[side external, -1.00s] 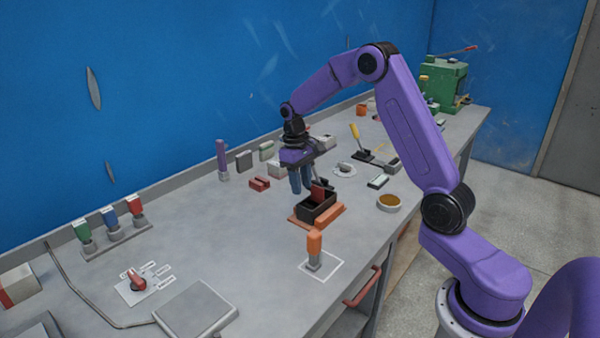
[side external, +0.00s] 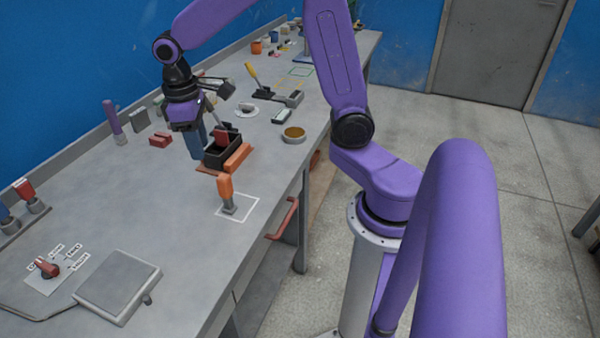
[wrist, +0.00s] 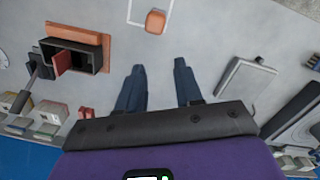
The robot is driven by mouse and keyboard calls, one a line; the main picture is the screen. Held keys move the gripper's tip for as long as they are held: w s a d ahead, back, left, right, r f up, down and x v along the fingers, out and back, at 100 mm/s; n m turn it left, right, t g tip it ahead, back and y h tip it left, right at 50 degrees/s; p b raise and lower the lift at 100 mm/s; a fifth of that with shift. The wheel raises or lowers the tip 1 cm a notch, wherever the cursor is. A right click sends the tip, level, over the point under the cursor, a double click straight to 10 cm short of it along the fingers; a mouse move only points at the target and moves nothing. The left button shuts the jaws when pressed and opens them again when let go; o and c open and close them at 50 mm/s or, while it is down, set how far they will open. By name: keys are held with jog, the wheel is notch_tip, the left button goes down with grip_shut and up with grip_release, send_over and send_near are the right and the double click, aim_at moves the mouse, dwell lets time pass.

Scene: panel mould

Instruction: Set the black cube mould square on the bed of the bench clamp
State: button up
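A black open-topped box (side external: 222,153), which I take for the black cube mould, sits on an orange base (side external: 239,158) on the bench. A red plate (side external: 223,139) stands inside it. The box also shows in the wrist view (wrist: 88,46) at upper left. My gripper (wrist: 159,66) is open, its two dark blue fingers apart over bare bench with nothing between them, to the right of the box. In the side view my gripper (side external: 194,142) is just left of the box. A yellow-handled lever fixture (side external: 262,92) farther back looks like a clamp, but I cannot be sure it is the bench clamp.
A grey flat pad (side external: 118,284) and red knob (side external: 47,267) are at lower left. The bench between is clear.

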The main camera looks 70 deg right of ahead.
jog(key=s+a+n+y, duration=0.1)
jog(key=s+n, duration=0.6)
jog(key=s, duration=1.7)
jog(key=shift+a+n+t, duration=0.3)
jog(key=shift+a+t, duration=0.1)
jog(key=shift+a, duration=0.3)
